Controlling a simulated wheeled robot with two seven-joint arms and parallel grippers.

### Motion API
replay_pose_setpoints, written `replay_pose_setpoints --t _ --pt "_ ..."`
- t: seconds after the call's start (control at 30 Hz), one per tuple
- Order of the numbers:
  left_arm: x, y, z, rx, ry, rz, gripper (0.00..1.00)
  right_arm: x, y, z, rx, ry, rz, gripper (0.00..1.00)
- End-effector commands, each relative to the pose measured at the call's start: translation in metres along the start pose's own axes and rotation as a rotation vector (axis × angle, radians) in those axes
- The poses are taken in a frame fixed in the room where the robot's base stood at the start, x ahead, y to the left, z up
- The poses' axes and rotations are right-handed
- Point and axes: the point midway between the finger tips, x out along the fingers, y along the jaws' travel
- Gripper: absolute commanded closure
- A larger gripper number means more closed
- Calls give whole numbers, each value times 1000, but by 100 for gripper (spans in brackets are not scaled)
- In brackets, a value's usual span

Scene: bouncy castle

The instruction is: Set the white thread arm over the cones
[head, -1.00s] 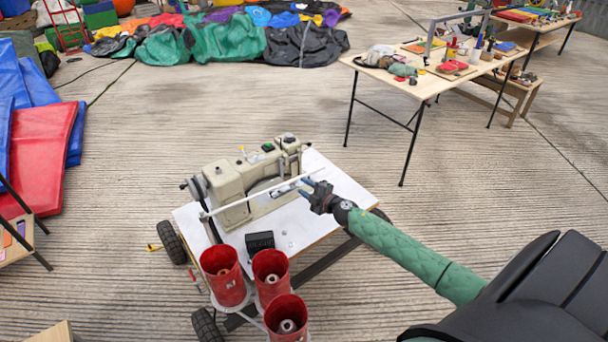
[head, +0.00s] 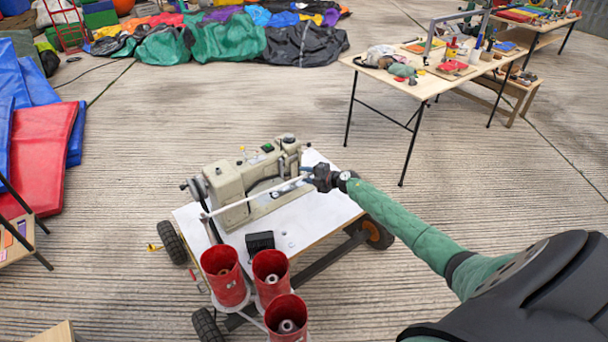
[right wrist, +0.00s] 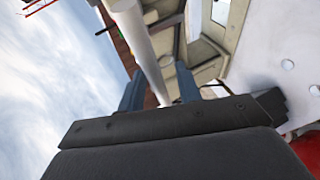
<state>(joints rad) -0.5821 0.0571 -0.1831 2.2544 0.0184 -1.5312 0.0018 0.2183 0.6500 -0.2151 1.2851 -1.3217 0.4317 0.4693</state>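The white thread arm (head: 255,197) is a thin rod. It runs from a post at the sewing machine's left, across the front of the machine, up to my right gripper (head: 309,178). In the right wrist view the rod (right wrist: 150,55) passes between the two blue fingers of my right gripper (right wrist: 160,92). The fingers stand apart, with a gap on each side of the rod. My left gripper is out of view.
The beige sewing machine (head: 232,183) stands on a white-topped wheeled cart (head: 318,222), with a black box (head: 259,241) in front of it. A wooden table (head: 425,85) with tools is at the upper right. Red and blue mats (head: 38,150) lie left.

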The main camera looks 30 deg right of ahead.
Motion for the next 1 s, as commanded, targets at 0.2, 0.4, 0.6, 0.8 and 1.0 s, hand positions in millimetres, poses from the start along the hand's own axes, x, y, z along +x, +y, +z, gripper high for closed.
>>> replay_pose_setpoints --t 0.2,0.4,0.6,0.8,1.0 --pt "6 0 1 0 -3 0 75 12 0 0 1 1 0 66" --pt "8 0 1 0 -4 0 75 14 0 -1 0 1 0 66" --pt "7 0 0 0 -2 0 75 14 0 -1 0 1 1 89" --pt "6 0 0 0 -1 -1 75 14 0 -1 0 1 0 100" --pt "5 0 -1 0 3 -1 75 12 0 -1 2 -2 0 100"
